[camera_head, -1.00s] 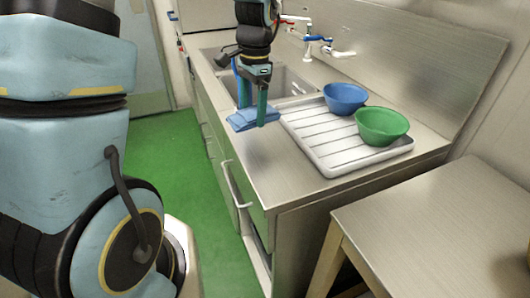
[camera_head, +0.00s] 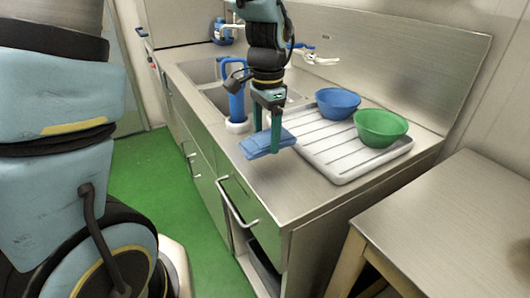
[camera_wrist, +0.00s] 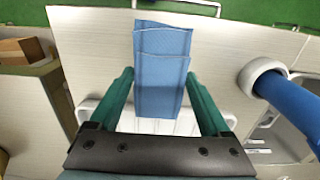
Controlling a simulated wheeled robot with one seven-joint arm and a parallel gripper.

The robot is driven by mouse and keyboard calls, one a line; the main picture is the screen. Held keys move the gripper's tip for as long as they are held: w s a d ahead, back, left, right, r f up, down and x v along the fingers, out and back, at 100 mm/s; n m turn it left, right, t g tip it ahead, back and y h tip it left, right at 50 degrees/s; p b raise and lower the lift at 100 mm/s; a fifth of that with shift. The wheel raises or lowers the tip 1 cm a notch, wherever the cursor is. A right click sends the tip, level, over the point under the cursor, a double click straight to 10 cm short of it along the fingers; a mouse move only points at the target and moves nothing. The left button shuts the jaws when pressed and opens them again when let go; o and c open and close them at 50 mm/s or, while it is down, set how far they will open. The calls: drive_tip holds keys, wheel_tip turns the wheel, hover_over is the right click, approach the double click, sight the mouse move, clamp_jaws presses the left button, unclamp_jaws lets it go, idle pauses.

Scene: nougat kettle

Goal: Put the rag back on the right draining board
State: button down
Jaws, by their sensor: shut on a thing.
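The rag (camera_head: 262,143) is a folded blue cloth. My gripper (camera_head: 276,138) is shut on it and holds it over the steel counter, at the left front corner of the white ridged draining board (camera_head: 345,178). In the wrist view the rag (camera_wrist: 163,65) hangs between my two green fingers (camera_wrist: 161,90) and extends ahead of them. A white part of the draining board (camera_wrist: 150,126) shows below the rag there. I cannot tell whether the rag touches the counter.
A blue bowl (camera_head: 337,103) and a green bowl (camera_head: 380,127) stand on the board's back half; its front left is bare. A blue-handled tool with a white end (camera_head: 235,92) stands at the sink (camera_head: 215,98). A steel side table (camera_head: 450,225) is at the right.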

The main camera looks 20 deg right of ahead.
sight(265, 163)
drive_tip(key=shift+f+p, duration=0.35)
drive_tip(key=shift+f, duration=2.2)
drive_tip(key=shift+f, duration=0.2)
unclamp_jaws()
drive_tip(key=shift+r, duration=0.1)
wheel_tip(265, 163, up, 12)
drive_tip(key=shift+w+r+b, duration=0.1)
drive_tip(key=shift+r+b, duration=0.05)
drive_tip(key=shift+b, duration=0.55)
drive_tip(key=a+f+n, duration=0.3)
drive_tip(key=a+n, duration=0.4)
drive_tip(key=a, duration=0.5)
drive_tip(key=w+a+f+n+t, duration=0.1)
drive_tip(key=a+f+n, duration=0.3)
drive_tip(key=a, duration=0.9)
drive_tip(key=n, duration=0.3)
drive_tip(key=shift+n+t, duration=0.3)
drive_tip(key=shift+n, duration=0.1)
